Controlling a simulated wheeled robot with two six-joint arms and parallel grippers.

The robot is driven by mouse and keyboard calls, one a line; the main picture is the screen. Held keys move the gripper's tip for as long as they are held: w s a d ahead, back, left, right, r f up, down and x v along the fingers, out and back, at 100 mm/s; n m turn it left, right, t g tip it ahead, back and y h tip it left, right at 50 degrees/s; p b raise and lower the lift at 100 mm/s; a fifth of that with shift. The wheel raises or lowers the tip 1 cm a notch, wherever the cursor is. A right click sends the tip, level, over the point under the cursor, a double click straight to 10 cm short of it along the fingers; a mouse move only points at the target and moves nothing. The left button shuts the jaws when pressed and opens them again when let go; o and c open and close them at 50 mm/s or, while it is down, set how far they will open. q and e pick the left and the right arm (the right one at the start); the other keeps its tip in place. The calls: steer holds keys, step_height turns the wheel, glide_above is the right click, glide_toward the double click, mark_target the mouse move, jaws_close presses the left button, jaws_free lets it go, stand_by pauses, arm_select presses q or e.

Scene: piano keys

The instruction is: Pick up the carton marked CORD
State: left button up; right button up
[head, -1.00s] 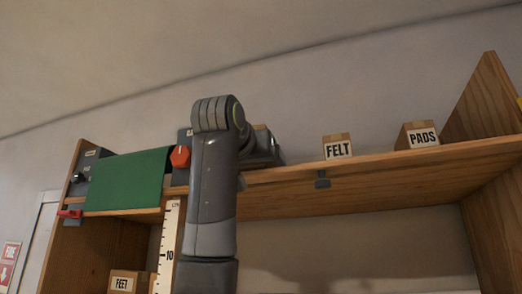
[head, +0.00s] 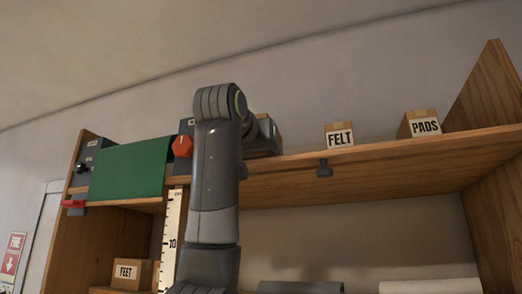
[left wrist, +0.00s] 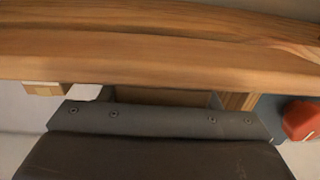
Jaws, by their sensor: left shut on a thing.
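My left arm rises in the middle of the head view, and its wrist hides most of my left gripper (head: 264,143) at the upper shelf. A small brown part of a carton (head: 264,121) shows just beyond the wrist. Its label is hidden, so I cannot read CORD on it. In the left wrist view a brown carton face (left wrist: 165,97) shows between the dark gripper body and the wooden shelf edge. My left gripper is shut on this carton. I cannot tell whether the carton is clear of the shelf. My right gripper is not in view.
Cartons marked FELT (head: 340,136) and PADS (head: 420,124) stand right along the upper shelf (head: 400,150). A red knob (head: 182,146) and green cloth (head: 128,168) are left of my wrist. A carton marked FEET (head: 127,272) and a measuring strip (head: 171,235) are lower left.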

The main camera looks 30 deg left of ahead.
arm_select(q)
steer(key=shift+r, duration=0.2)
steer(key=shift+w+r, duration=0.1)
steer(key=shift+r, duration=0.4)
step_height(320, 180, up, 6)
steer(key=shift+r+p, duration=0.25)
steer(key=shift+p, duration=0.75)
steer(key=shift+r, duration=1)
